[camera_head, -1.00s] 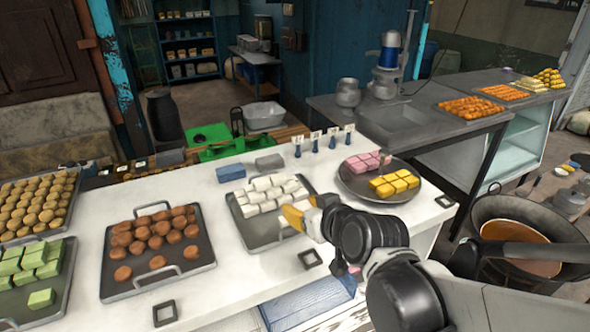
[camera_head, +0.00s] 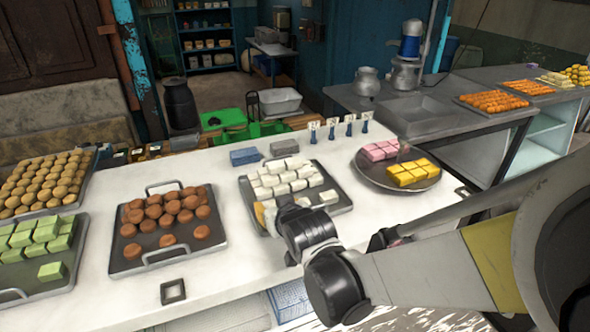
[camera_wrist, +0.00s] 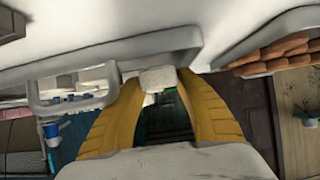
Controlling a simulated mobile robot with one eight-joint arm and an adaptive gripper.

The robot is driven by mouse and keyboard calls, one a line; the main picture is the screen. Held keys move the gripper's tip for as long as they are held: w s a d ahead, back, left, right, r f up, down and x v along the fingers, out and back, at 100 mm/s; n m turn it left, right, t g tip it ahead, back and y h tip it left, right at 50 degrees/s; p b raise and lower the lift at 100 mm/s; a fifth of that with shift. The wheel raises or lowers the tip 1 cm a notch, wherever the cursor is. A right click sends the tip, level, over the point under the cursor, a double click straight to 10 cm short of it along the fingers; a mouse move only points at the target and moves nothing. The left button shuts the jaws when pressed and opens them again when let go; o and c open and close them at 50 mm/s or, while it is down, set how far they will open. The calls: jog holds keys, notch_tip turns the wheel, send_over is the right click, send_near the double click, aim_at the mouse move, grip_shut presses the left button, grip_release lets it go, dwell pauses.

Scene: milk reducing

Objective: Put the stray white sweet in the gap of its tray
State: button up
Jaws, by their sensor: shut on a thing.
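The tray of white sweets (camera_head: 343,204) is in the middle of the white counter in the head view, with several white sweets (camera_head: 283,180) grouped toward its back. One white sweet (camera_head: 329,197) sits at the group's right front. My gripper (camera_head: 265,212) is at the tray's front left side, its yellow fingers partly hidden by my wrist. In the wrist view, my gripper (camera_wrist: 160,85) is shut on a white sweet (camera_wrist: 157,78) between its fingertips. The sweet's height above the tray or counter is hard to tell. My wrist hides the tray's front left part.
A tray of brown sweets (camera_head: 219,243) stands to the left. A round plate (camera_head: 368,182) with pink and yellow sweets is to the right. Blue (camera_head: 244,156) and grey blocks and small label stands (camera_head: 331,130) are behind the white tray. Bare counter lies between the trays.

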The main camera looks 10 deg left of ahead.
jog(key=shift+s+f, duration=0.1)
jog(key=shift+f, duration=0.3)
jog(key=shift+f, duration=0.1)
